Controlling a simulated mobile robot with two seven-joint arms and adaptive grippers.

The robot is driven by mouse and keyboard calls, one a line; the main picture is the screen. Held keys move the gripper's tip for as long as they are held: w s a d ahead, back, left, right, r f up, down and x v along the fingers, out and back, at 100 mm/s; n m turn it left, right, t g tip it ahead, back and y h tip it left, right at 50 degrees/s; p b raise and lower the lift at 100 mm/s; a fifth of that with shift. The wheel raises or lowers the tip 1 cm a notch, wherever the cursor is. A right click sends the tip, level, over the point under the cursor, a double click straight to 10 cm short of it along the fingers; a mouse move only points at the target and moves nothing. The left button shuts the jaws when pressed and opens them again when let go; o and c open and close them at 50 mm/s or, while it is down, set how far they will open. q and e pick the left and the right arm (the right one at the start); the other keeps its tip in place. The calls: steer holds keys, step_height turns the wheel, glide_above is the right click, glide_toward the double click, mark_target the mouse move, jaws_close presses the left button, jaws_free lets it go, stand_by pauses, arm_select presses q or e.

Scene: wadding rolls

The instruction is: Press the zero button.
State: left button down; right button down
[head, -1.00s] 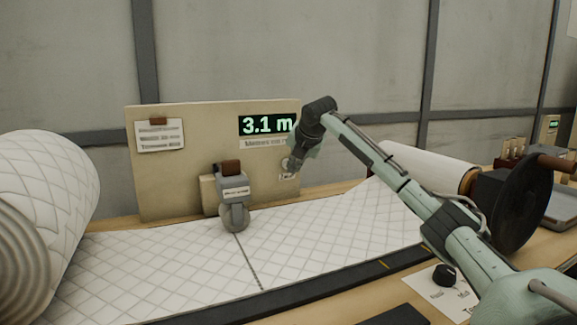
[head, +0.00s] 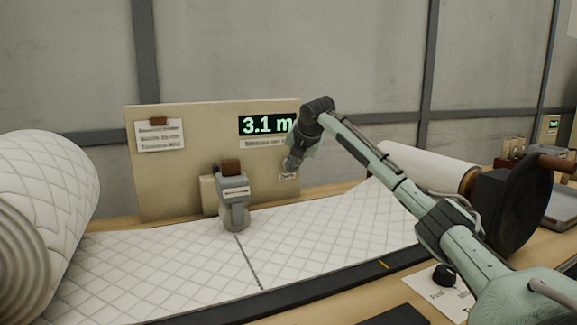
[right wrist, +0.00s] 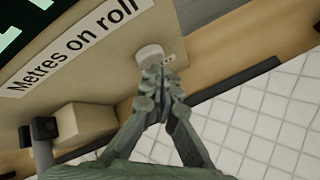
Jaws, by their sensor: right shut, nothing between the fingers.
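The zero button is a pale round knob (right wrist: 150,54) low on the beige board (head: 185,185), seen in the right wrist view just past my fingertips. In the head view my gripper hides most of it, above a small label (head: 288,177). My right gripper (head: 288,167) is shut and empty at the board. In the right wrist view its closed fingertips (right wrist: 155,82) overlap the button's lower edge; I cannot tell whether they touch it. The display (head: 266,124) reads 3.1 m. My left gripper is not in view.
A grey measuring wheel unit (head: 234,195) stands left of the button on the quilted white wadding (head: 150,265). A large wadding roll (head: 60,190) is at the left. A white roll (head: 430,167) and a dark disc (head: 510,210) are at the right, beyond my arm.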

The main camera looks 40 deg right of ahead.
steer(key=shift+w+d, duration=0.15)
steer(key=shift+w, duration=0.3)
stand_by(0.5)
steer(key=shift+s, duration=0.1)
steer(key=shift+s+a, duration=0.3)
steer(key=shift+s, duration=0.45)
steer(key=shift+s, duration=0.1)
steer(key=shift+s+a+b, duration=0.25)
steer(key=shift+s, duration=0.5)
steer(key=shift+s+a+b, duration=0.25)
steer(key=shift+s, duration=0.55)
steer(key=shift+s+a+b, duration=0.25)
steer(key=shift+s, duration=0.5)
